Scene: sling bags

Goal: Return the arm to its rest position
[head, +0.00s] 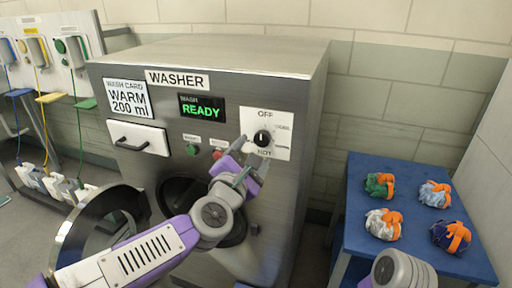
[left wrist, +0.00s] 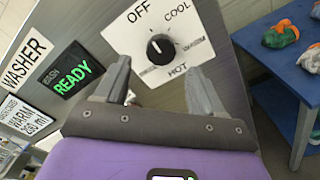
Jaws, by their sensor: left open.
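My left gripper (head: 254,154) is in front of the washer's (head: 310,110) control panel, just below the black temperature knob (head: 262,138). In the left wrist view my left gripper (left wrist: 159,68) is open, with nothing between its two grey fingers. The knob (left wrist: 160,48) shows beyond the fingertips, on a white plate (left wrist: 118,38) marked OFF, COOL and HOT. The fingers look clear of the knob, though the exact gap is hard to tell. The display (head: 202,107) reads WASH READY. My right gripper is not seen.
The washer's round door (head: 66,232) stands open at the left. A blue table (head: 345,200) at the right holds several bundled sling bags (head: 380,185). A detergent drawer (head: 138,138) is on the washer front. Dispensers (head: 72,50) hang at the far left.

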